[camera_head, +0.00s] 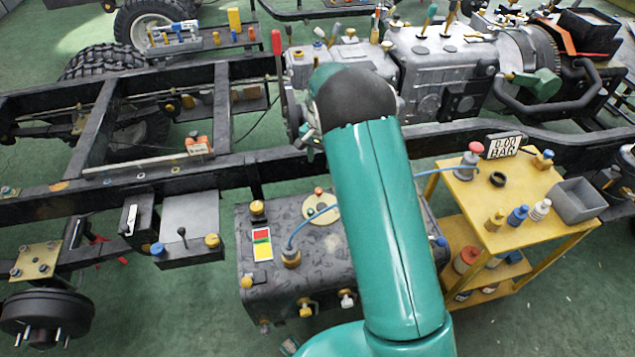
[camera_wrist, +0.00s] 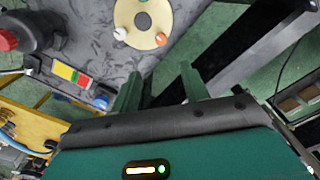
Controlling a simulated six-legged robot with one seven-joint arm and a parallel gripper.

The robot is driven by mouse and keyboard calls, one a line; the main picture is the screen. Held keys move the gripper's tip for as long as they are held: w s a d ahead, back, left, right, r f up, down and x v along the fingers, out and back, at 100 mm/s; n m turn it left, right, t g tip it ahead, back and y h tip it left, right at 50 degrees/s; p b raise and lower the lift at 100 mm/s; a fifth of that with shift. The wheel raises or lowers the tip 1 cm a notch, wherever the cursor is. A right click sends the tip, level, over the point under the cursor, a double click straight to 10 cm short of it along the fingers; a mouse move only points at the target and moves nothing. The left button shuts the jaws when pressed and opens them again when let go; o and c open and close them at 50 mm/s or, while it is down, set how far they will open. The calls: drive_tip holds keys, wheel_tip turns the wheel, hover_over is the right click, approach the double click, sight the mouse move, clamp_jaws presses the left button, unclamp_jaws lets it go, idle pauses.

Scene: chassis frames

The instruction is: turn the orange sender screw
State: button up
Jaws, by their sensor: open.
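The orange sender screw (camera_wrist: 161,39) sits near the edge of a round cream plate (camera_wrist: 138,14) on the dark mottled tank (camera_wrist: 85,30) in the wrist view. A white knob (camera_wrist: 120,34) and a grey stud (camera_wrist: 143,20) are on the same plate. My gripper (camera_wrist: 160,86) is open and empty, its two green fingers apart below the screw in the picture and not touching it. In the head view the plate (camera_head: 313,212) shows on the tank (camera_head: 275,275), partly covered by my arm, with an orange-red knob (camera_head: 318,191) at its far edge. My gripper is hidden there.
A black frame rail (camera_wrist: 222,62) runs beside the tank on the right in the wrist view. A coloured gauge strip (camera_wrist: 70,75) and a blue cap (camera_wrist: 100,103) are at the left. A yellow cart (camera_head: 500,216) stands right of the tank. Hoses (camera_head: 312,222) rise nearby.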

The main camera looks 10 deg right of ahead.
sight(319, 190)
wheel_tip(319, 190, down, 14)
drive_tip(key=shift+w+a+f, duration=0.15)
idle(0.4)
clamp_jaws()
